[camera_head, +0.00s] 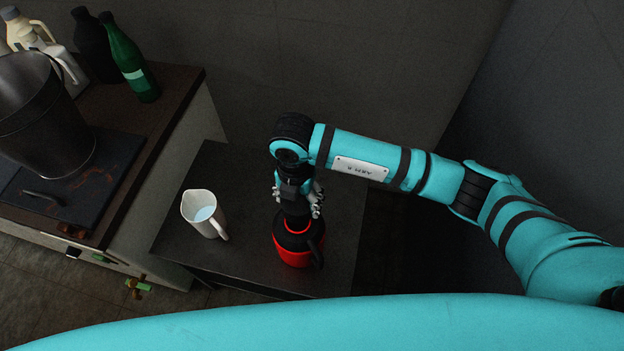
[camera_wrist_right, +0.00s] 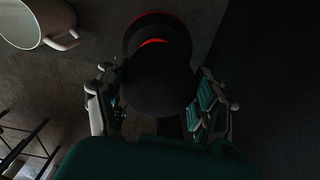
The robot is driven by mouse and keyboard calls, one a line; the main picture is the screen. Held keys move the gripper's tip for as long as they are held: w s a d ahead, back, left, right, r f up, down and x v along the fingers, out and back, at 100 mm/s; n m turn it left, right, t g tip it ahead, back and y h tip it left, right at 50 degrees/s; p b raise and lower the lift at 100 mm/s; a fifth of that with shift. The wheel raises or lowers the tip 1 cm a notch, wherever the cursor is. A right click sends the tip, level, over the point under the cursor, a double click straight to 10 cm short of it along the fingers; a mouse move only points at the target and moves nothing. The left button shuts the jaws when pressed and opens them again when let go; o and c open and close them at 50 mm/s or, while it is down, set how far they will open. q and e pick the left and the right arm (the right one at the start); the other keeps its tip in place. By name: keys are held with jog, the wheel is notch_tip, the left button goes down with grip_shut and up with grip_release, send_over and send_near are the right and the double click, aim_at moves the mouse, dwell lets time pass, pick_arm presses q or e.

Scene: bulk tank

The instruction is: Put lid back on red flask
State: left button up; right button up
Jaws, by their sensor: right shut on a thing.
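The red flask (camera_head: 294,252) stands upright on the low dark table, with a black upper part and a black handle at its right. My right gripper (camera_head: 297,203) is directly above the flask, pointing down. It is shut on the dark, rounded lid (camera_wrist_right: 158,82), which fills the space between its fingers in the wrist view. Behind the lid, the flask's black shoulder (camera_wrist_right: 157,24) and a red ring show. The lid hides most of the flask's mouth. I cannot tell whether the lid touches it. My left gripper is not in view.
A white jug (camera_head: 203,212) with pale liquid stands left of the flask on the low table (camera_head: 249,262). The counter at left holds a big metal pot (camera_head: 42,125), a green bottle (camera_head: 130,62) and other bottles. The table behind the jug is clear.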

jog(key=shift+s+a+f, duration=0.1)
jog(key=shift+s+a, duration=0.15)
jog(key=shift+s, duration=0.05)
jog(key=shift+f+b, duration=0.2)
jog(key=shift+b, duration=0.15)
jog(key=shift+w+f+b, duration=0.1)
jog(key=shift+f+b, duration=1.9)
jog(key=shift+f, duration=0.85)
jog(key=shift+f+b, duration=0.15)
jog(key=shift+b, duration=0.2)
jog(key=o, duration=0.8)
jog(key=shift+o, duration=0.6)
